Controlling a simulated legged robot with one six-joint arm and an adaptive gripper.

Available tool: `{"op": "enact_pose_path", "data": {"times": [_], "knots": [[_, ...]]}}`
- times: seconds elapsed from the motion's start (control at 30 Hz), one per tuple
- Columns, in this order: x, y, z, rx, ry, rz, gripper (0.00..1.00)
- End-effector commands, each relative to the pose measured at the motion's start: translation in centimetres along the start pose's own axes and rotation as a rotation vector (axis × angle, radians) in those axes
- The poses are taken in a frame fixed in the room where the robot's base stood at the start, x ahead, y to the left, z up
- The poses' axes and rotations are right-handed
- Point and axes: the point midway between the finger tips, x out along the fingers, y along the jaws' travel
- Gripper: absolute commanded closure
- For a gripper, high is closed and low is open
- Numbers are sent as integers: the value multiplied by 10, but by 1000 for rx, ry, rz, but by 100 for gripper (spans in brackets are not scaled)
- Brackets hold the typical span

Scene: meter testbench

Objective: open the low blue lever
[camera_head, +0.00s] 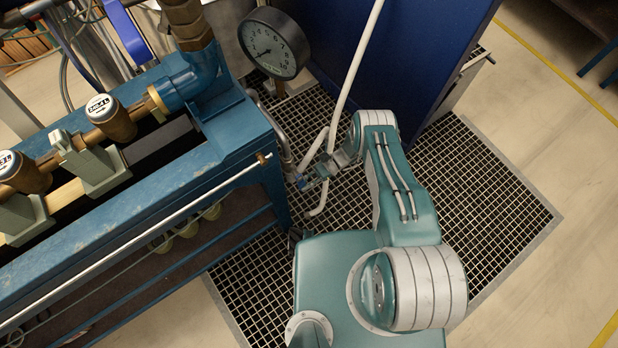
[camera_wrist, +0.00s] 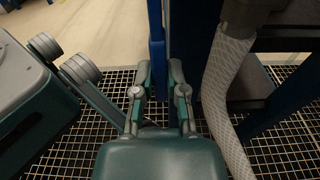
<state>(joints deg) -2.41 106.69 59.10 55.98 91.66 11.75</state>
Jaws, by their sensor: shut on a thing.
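The low blue lever (camera_head: 302,183) shows as a small blue patch at my gripper (camera_head: 309,180), beside the right end of the bench. In the wrist view the lever (camera_wrist: 157,62) is an upright blue bar between the two fingers of my gripper (camera_wrist: 159,74). The fingers are shut on it, one on each side. Most of the lever is hidden by my gripper in the head view. Its pivot and the valve under it cannot be made out.
The blue bench (camera_head: 235,150) with pipes and meters is on the left. A round gauge (camera_head: 273,43) stands above its right end. A pale slanted pipe (camera_head: 356,65) and a dark blue panel (camera_head: 428,50) are close behind my arm. Grating (camera_head: 490,205) on the right is clear.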

Motion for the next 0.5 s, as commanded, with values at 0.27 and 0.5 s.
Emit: {"op": "enact_pose_path", "data": {"times": [0.27, 0.5], "knots": [[8, -1, 1, -3, -102, -1, 100], [10, -2, 2, -3, -126, -2, 100]]}}
